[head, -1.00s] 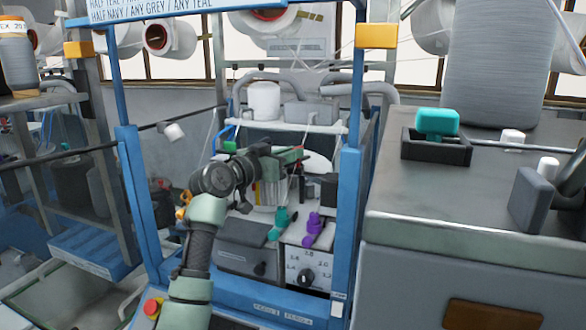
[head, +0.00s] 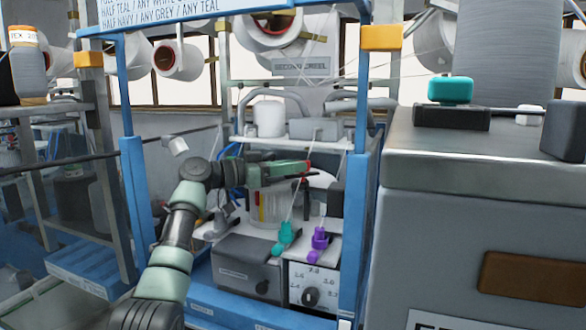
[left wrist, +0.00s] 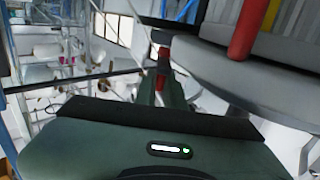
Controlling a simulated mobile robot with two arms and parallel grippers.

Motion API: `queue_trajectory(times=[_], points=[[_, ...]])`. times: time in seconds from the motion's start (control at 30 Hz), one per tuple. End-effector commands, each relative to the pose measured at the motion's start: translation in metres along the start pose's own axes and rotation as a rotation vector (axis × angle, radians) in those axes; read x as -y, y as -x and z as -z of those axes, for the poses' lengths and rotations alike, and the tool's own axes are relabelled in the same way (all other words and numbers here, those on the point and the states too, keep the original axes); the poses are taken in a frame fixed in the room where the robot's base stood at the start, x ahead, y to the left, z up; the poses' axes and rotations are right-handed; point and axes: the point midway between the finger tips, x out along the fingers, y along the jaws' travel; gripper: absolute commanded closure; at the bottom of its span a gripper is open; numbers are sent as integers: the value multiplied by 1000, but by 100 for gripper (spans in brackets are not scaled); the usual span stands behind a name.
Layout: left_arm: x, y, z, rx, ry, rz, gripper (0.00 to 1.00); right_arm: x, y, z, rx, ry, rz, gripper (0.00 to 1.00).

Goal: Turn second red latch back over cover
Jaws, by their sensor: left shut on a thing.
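My left gripper (head: 303,168) reaches in from the left over the knitting head inside the blue frame. It is shut on a small red piece (head: 308,165), which I take to be a red latch; the piece also shows between the fingers in the left wrist view (left wrist: 163,78). A round grey rim (left wrist: 270,62), perhaps the cover, lies right beside the fingers. A separate upright red bar (left wrist: 245,28) stands on it, with a yellow bar (left wrist: 270,14) behind. Whether the held latch lies over the cover is hidden. My right gripper is out of view.
Below are a teal knob (head: 285,235), a purple knob (head: 319,238), a grey box (head: 245,268) and a dial panel (head: 312,285). Blue posts (head: 137,190) flank the opening. A grey cabinet (head: 490,190) stands at the right.

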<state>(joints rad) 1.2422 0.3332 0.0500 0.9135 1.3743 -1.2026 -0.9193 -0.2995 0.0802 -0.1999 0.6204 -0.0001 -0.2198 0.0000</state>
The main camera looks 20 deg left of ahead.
Motion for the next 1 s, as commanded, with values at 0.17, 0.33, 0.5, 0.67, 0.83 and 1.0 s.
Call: queue_trajectory(times=[0.17,0.33,0.5,0.67,0.83,1.0], points=[[0,0,-1,3,0,0,100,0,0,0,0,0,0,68],[0,0,-1,3,0,0,71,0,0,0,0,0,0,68],[0,0,-1,2,0,0,68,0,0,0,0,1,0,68],[0,1,-1,1,0,1,68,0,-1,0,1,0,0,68],[1,19,-4,1,-2,3,68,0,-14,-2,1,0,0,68],[1,49,-6,2,-2,4,68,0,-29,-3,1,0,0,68]])
